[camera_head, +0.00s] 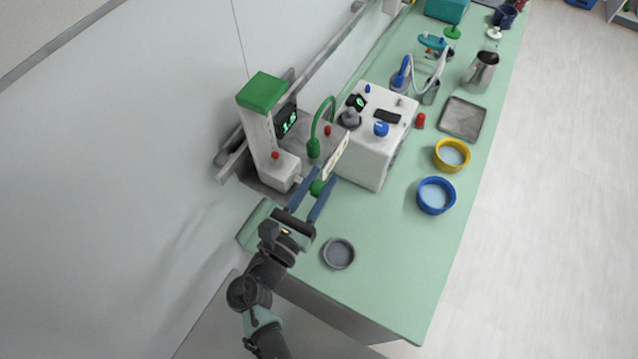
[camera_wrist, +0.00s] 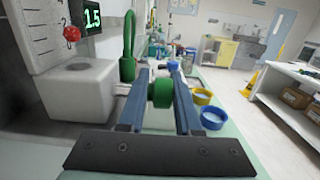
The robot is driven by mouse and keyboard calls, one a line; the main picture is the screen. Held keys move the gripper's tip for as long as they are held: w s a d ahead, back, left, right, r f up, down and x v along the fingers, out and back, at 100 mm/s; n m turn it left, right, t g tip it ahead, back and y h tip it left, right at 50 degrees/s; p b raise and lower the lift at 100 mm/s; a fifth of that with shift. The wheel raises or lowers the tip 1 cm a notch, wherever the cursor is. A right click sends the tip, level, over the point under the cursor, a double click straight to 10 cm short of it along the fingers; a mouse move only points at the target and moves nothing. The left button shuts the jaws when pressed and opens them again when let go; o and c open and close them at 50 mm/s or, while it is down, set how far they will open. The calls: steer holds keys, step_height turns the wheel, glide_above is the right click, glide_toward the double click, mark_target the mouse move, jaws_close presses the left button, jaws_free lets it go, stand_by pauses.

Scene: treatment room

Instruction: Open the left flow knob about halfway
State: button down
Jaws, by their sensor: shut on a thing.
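The left flow unit is a white column (camera_head: 262,140) with a green cap and a dark display (camera_wrist: 92,16) that reads 1.5 in the wrist view. The knob also shows in the head view (camera_head: 317,188). My gripper (camera_head: 319,182) has its two blue fingers on either side of this knob and is shut on it. In the wrist view the fingers (camera_wrist: 160,88) touch the knob's sides. The fingers partly cover the knob.
A red knob (camera_wrist: 71,33) and a green hose (camera_head: 314,147) are close beside my gripper. A white box (camera_head: 367,160) with a blue knob stands to the right. Yellow (camera_head: 452,155) and blue (camera_head: 436,196) bowls and a grey dish (camera_head: 339,253) sit on the green counter.

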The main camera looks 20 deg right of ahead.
steer(key=b, duration=0.2)
steer(key=h+b, duration=0.1)
steer(key=shift+s+d+f+t+h+b, duration=0.2)
steer(key=shift+f+t+h+b, duration=0.1)
steer(key=shift+f+t+b, duration=0.1)
steer(key=shift+r+t+h+b, duration=0.3)
steer(key=shift+r+h+b, duration=0.1)
steer(key=shift+b, duration=0.35)
steer(key=c, duration=0.7)
jaws_free()
steer(key=shift+s, duration=0.1)
steer(key=shift+a+f, duration=0.1)
steer(key=shift+a, duration=0.3)
steer(key=shift+s+b+v, duration=0.25)
steer(key=shift+b+v, duration=1.85)
steer(key=shift+v, duration=4.05)
steer(key=shift+d, duration=0.15)
